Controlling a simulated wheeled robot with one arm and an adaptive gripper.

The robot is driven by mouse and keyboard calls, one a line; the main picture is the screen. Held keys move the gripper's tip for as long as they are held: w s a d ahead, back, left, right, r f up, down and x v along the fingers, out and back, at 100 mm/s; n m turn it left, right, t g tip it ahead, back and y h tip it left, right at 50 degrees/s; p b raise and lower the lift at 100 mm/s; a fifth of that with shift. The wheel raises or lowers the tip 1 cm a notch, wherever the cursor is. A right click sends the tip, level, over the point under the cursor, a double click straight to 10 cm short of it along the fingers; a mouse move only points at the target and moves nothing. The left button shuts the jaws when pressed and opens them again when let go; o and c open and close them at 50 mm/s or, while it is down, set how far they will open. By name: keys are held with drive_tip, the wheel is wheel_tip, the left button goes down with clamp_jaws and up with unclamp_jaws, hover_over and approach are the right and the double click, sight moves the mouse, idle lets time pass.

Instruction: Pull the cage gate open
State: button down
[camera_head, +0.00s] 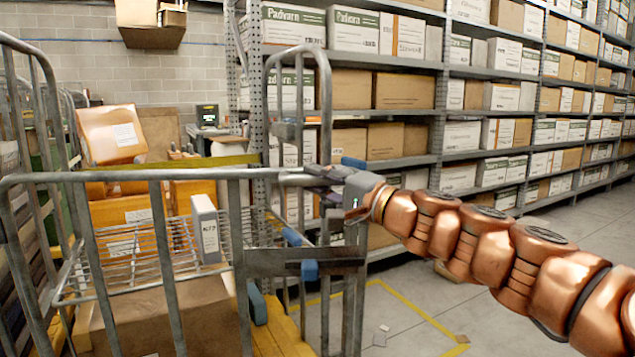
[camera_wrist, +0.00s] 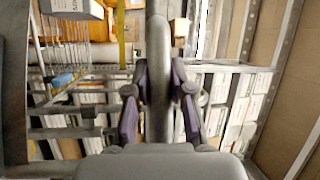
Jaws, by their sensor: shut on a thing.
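The cage gate (camera_head: 130,176) is a grey tubular frame with upright bars, across the near side of the roll cage in the head view. Its right end lies close to the cage's tall looped post (camera_head: 328,100); I cannot tell how far it stands open. My gripper (camera_head: 325,180) reaches in from the right and is shut at the right end of the gate's top rail. In the wrist view, my gripper's fingers (camera_wrist: 158,108) stand on both sides of a grey bar (camera_wrist: 158,50). The exact finger contact is partly hidden.
The cage holds orange boxes (camera_head: 122,210), a white and grey binder (camera_head: 206,228) on a wire shelf, and a brown carton (camera_head: 160,318) below. Loaded racks (camera_head: 400,60) stand behind and right.

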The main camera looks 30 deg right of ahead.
drive_tip(key=shift+s+a+r, duration=0.1)
drive_tip(key=shift+s+a, duration=0.15)
drive_tip(key=shift+s, duration=0.1)
drive_tip(key=c, duration=1)
unclamp_jaws()
